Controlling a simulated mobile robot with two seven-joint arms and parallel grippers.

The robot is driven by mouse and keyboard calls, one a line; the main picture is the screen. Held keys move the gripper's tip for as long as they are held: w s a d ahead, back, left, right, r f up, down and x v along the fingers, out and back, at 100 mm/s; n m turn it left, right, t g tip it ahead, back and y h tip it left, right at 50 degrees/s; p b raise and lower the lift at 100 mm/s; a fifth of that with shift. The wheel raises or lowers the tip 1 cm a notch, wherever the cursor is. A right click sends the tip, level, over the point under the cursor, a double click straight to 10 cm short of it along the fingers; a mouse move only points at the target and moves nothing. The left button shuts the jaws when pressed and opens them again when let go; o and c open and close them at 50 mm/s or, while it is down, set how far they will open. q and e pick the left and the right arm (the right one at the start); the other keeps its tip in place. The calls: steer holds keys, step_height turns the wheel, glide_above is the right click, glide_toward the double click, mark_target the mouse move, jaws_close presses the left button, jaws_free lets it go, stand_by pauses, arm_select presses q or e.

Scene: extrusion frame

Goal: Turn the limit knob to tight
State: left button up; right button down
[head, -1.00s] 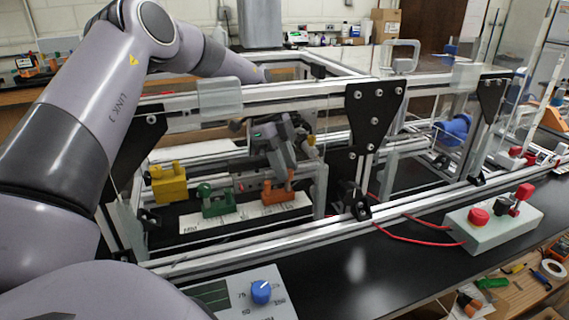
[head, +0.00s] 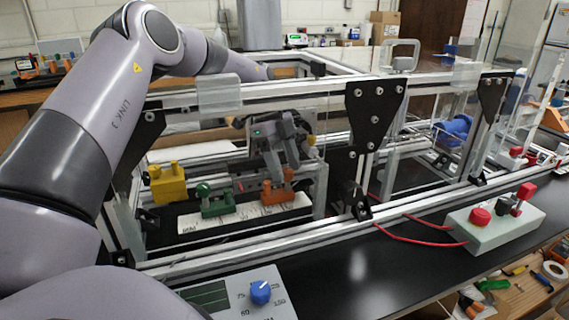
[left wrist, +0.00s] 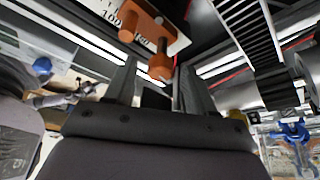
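My left gripper (head: 278,180) reaches into the extrusion frame, just above and behind an orange block with a knob (head: 276,193) on the white scale strip (head: 250,215). In the left wrist view, my left gripper (left wrist: 156,85) has its two fingers apart, with the orange knob (left wrist: 161,67) beyond and between them; contact cannot be told. A green block with a knob (head: 216,205) and a yellow block (head: 168,186) stand to its left. A blue dial knob (head: 260,292) with numbers around it sits on a grey panel at the front. Which knob is the limit knob is not readable. My right gripper is not visible.
Aluminium rails (head: 300,236) and black bracket plates (head: 374,115) surround the blocks. A grey box with red buttons (head: 480,232) and red cables stands at right.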

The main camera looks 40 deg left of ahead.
arm_select(q)
steer(key=shift+r, duration=0.1)
steer(key=v, duration=0.7)
steer(key=shift+b, duration=0.35)
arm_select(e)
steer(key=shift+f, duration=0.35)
arm_select(q)
steer(key=shift+a, duration=0.1)
